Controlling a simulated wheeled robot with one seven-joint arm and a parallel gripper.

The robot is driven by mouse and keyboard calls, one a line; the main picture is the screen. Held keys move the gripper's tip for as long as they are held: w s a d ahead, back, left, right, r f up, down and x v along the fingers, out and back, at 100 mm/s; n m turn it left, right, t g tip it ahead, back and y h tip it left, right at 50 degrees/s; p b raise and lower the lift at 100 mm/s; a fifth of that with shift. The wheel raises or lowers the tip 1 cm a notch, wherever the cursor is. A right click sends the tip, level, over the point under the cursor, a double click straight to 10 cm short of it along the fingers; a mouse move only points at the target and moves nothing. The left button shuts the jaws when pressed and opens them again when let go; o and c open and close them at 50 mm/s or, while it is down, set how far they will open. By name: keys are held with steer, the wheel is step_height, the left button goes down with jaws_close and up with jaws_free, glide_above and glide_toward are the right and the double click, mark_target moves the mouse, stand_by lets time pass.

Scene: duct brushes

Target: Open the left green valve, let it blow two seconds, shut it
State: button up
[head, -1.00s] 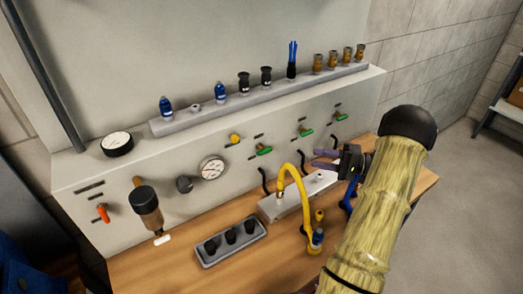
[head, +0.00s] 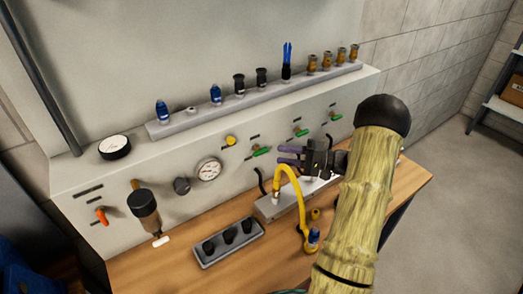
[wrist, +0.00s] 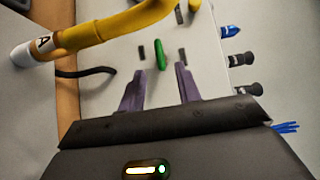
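The left green valve (head: 260,152) is a small green lever on the pale sloped panel, the leftmost of three green levers. It slants the same way as the other two. My gripper (head: 281,155) is just to its right in the head view, with its purple fingers pointing at it. In the wrist view, the green lever (wrist: 160,54) lies ahead of and between the two spread fingertips (wrist: 160,72). The gripper is open and empty. I see no contact with the lever.
A yellow hose (head: 293,187) arches up from a grey block just below the gripper, and is close in the wrist view (wrist: 100,30). A yellow knob (head: 231,141) is left of the valve, and another green valve (head: 300,132) is to its right. A rail (head: 190,121) of fittings runs above.

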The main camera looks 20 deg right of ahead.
mark_target(264, 153)
steer(key=p+x, duration=0.1)
steer(key=x, duration=0.7)
steer(key=shift+a, duration=0.1)
steer(key=shift+c, duration=0.2)
jaws_close()
